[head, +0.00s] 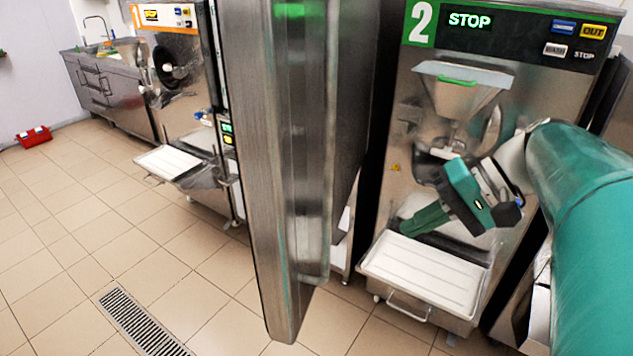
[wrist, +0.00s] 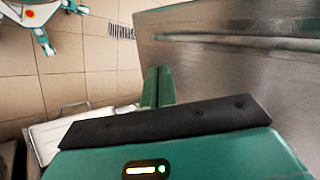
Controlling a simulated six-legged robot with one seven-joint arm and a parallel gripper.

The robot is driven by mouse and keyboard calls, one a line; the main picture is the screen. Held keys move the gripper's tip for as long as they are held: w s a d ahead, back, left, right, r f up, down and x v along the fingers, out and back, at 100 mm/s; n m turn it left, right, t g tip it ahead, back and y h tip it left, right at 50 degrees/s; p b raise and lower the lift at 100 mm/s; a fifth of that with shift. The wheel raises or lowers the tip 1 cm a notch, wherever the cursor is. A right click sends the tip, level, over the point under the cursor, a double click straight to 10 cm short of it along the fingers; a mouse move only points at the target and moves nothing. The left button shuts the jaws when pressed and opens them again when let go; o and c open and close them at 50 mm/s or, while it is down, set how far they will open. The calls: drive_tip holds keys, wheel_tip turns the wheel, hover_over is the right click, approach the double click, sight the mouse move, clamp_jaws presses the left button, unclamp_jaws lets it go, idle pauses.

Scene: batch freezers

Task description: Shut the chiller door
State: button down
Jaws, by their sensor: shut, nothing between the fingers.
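The chiller door (head: 255,160) is a tall brushed-steel panel standing open in the middle of the head view, seen nearly edge-on. A long vertical strip or handle (head: 305,170) runs down it. In the wrist view a large steel panel (wrist: 240,80) that looks like this door fills the right side, with a long bar across it. My green gripper (head: 408,222) is right of the door, in front of machine 2. Its fingers (wrist: 157,86) are together and empty, with no clear contact on the door. The chiller's interior is hidden.
Batch freezer 2 (head: 475,120) stands behind my gripper, with a white-topped tray (head: 425,275) jutting out low. Batch freezer 1 (head: 170,85) and its tray (head: 168,162) stand left of the door. A red toolbox (head: 34,136) lies far left. The tiled floor (head: 100,220) at left is mostly clear.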

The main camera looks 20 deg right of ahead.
drive_tip(key=w+a+r+x, duration=0.1)
drive_tip(key=x, duration=1)
drive_tip(key=shift+a+r, duration=0.2)
drive_tip(key=shift+a, duration=0.2)
drive_tip(key=shift+w+a, duration=0.1)
drive_tip(key=shift+w, duration=0.05)
